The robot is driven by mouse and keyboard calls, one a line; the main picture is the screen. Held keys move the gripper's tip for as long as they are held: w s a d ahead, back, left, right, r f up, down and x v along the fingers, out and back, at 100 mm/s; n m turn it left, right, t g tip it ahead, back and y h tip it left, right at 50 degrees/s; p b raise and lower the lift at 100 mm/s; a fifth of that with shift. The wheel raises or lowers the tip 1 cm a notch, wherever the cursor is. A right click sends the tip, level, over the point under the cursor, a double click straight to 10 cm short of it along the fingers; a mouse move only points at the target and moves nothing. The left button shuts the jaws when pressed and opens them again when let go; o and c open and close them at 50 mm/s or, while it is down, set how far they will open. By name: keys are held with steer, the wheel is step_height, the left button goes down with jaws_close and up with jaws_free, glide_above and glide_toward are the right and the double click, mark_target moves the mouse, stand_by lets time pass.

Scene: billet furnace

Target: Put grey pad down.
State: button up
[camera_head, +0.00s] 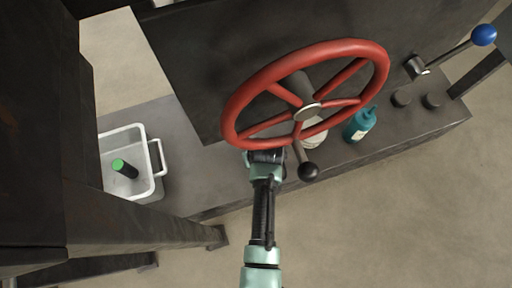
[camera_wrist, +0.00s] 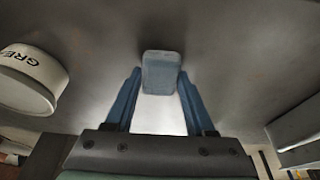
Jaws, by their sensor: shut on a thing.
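My gripper (camera_wrist: 160,76) is shut on the grey pad (camera_wrist: 161,66), a small blue-grey block with rounded corners held between the fingertips in the wrist view. A dark grey surface (camera_wrist: 235,50) lies just beyond the pad. I cannot tell whether the pad touches it. In the head view my gripper (camera_head: 265,157) is below the left part of the red wheel's rim, over the dark bench (camera_head: 220,178). The pad cannot be made out there.
A red handwheel (camera_head: 375,65) with a black knob (camera_head: 308,171) stands close to my gripper. A white tin (camera_wrist: 28,80) lettered "GRE" is left in the wrist view. A teal bottle (camera_head: 359,126) stands right; a white bin (camera_head: 158,180) with a green-topped cylinder (camera_head: 124,168) is left.

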steer(key=shift+f, duration=0.1)
steer(key=o, duration=1.2)
steer(key=shift+r, duration=0.45)
steer(key=p+v, duration=0.2)
steer(key=shift+s+r, duration=0.1)
steer(key=shift+r, duration=0.3)
steer(key=s+d+p, duration=0.3)
steer(key=s+p, duration=0.2)
steer(key=s, duration=0.6)
steer(key=shift+s+d+f+p, duration=0.2)
steer(key=shift+s+d+p, duration=0.05)
steer(key=shift+d+p, duration=0.15)
